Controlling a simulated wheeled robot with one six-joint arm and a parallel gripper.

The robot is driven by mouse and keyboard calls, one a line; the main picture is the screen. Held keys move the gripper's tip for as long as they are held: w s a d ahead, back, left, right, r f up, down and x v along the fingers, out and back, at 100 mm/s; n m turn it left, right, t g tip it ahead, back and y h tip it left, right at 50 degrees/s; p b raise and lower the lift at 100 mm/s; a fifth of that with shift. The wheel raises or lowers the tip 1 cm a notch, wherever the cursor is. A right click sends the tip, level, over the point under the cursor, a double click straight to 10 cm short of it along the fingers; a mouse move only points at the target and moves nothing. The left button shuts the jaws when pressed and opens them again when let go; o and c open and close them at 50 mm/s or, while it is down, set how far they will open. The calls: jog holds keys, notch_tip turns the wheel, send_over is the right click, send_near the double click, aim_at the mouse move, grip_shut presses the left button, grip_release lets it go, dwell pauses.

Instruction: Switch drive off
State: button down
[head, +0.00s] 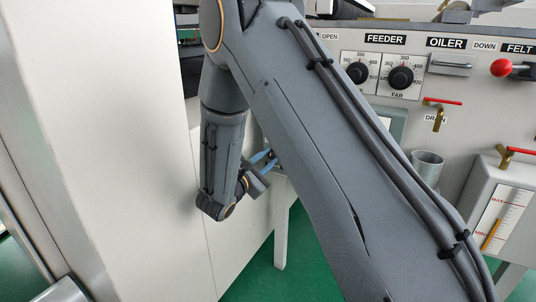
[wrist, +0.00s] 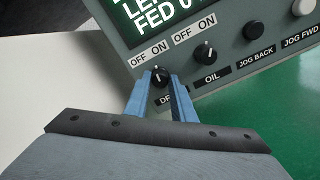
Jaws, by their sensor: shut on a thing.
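In the wrist view the drive switch is a small black rotary knob (wrist: 160,77) with a pale pointer mark, below OFF and ON labels. Its name label shows only "DR"; the rest is hidden by my gripper. My gripper (wrist: 161,84) has one blue finger on each side of the knob and is shut on it. I cannot tell surely whether the mark points to OFF or ON. In the head view my gripper (head: 264,159) is low behind my arm, and the knob is hidden there.
Right of the drive knob sit the OIL knob (wrist: 205,53), the black JOG BACK button (wrist: 254,31) and the pale JOG FWD button (wrist: 302,7). A display (wrist: 165,15) lies above. The head view shows feeder dials (head: 401,77) and a red-knobbed lever (head: 503,67).

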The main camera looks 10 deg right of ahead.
jog(key=n+p, duration=0.2)
jog(key=n, duration=0.1)
jog(key=shift+r+n+p, duration=0.1)
jog(key=shift+n+p, duration=1.55)
jog(key=shift+n, duration=0.45)
jog(key=c, duration=1.5)
grip_release()
jog(key=shift+s+a, duration=0.1)
jog(key=shift+a, duration=0.05)
jog(key=p+v, duration=0.1)
jog(key=v, duration=0.6)
jog(key=shift+s+a, duration=0.15)
jog(key=shift+s, duration=0.05)
